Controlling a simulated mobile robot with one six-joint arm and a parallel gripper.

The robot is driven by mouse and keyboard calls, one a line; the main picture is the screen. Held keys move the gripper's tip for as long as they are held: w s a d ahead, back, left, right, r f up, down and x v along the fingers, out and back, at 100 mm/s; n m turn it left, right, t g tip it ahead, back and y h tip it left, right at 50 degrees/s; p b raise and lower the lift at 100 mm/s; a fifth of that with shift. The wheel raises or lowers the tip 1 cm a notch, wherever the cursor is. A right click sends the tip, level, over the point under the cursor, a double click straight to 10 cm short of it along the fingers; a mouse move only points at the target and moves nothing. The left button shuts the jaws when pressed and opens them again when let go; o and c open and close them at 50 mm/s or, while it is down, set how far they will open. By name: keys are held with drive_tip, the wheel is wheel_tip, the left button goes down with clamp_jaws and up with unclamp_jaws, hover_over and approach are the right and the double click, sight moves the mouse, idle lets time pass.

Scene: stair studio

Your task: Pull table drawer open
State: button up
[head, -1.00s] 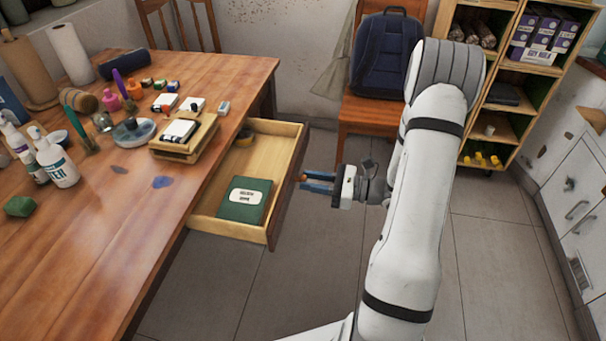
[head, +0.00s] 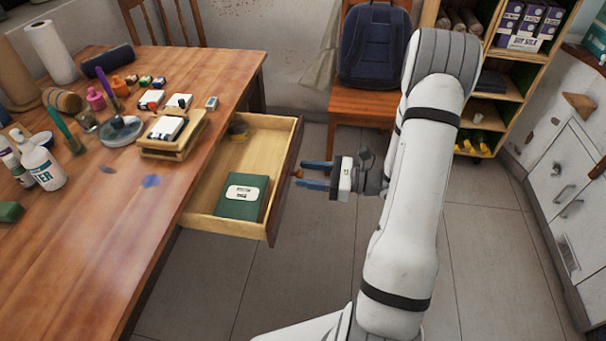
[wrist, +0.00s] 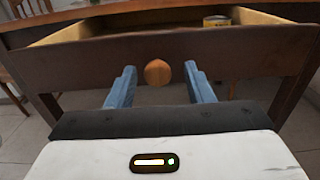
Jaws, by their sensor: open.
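The table drawer (head: 206,222) stands pulled well out of the right side of the wooden table (head: 110,240). Inside it lie a green book (head: 240,204) and, farther back, a small round tin (head: 238,128). Its dark front panel (wrist: 90,62) carries a round wooden knob (wrist: 158,73), which also shows in the head view (head: 298,173). My gripper (head: 314,174) is just right of the drawer front, pointing at it. In the wrist view the blue fingers (wrist: 158,84) are spread to either side of the knob, apart from it, with nothing held.
Paint bottles, brushes and small boxes crowd the tabletop. A chair (head: 362,103) with a dark blue backpack (head: 372,48) and a shelf (head: 500,120) stand behind my arm. White cabinets (head: 565,185) are at right. Floor (head: 290,290) below the drawer is clear.

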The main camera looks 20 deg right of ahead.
drive_tip(key=shift+d, duration=0.1)
drive_tip(key=p+v, duration=0.1)
drive_tip(key=v, duration=0.6)
drive_tip(key=shift+s+d, duration=0.2)
drive_tip(key=shift+d, duration=0.15)
